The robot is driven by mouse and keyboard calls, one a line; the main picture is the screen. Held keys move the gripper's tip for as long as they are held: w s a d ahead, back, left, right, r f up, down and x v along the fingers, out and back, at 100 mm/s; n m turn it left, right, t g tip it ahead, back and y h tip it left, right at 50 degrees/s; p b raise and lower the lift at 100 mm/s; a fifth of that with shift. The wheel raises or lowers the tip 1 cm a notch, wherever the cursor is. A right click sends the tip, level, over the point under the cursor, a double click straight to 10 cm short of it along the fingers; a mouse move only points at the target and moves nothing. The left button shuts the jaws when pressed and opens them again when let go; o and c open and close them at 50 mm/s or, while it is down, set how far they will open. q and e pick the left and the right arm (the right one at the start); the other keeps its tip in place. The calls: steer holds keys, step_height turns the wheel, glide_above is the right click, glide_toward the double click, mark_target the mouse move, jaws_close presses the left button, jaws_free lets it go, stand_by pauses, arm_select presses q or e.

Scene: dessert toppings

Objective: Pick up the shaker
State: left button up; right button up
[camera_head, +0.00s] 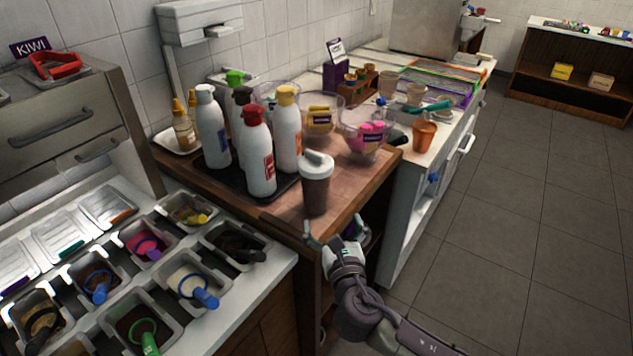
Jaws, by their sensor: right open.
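The shaker (316,192), a dark brown cup with a white lid, stands upright near the front edge of the brown wooden counter (352,188). My right gripper (332,230) is just below and in front of it at the counter's edge. Its fingers are spread apart with nothing visible between them. The gripper appears apart from the shaker, though the exact gap is hard to judge. My left gripper is not in view.
Several white bottles with coloured caps stand on a black tray (289,187) behind and left of the shaker. A clear bowl of pink items (365,140) is behind right. Topping bins with scoops fill the lower left. An orange cup (424,136) stands farther right.

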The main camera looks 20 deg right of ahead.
mark_target(322, 192)
steer(key=w, duration=0.8)
steer(key=shift+d+r+p, duration=0.15)
steer(key=shift+d+p, duration=0.15)
steer(key=shift+d, duration=0.05)
steer(key=shift+w+f, duration=0.15)
steer(key=shift+w, duration=1.25)
steer(key=shift+w+f, duration=0.15)
steer(key=shift+w, duration=1.25)
steer(key=c, duration=1.5)
steer(key=shift+r, duration=0.1)
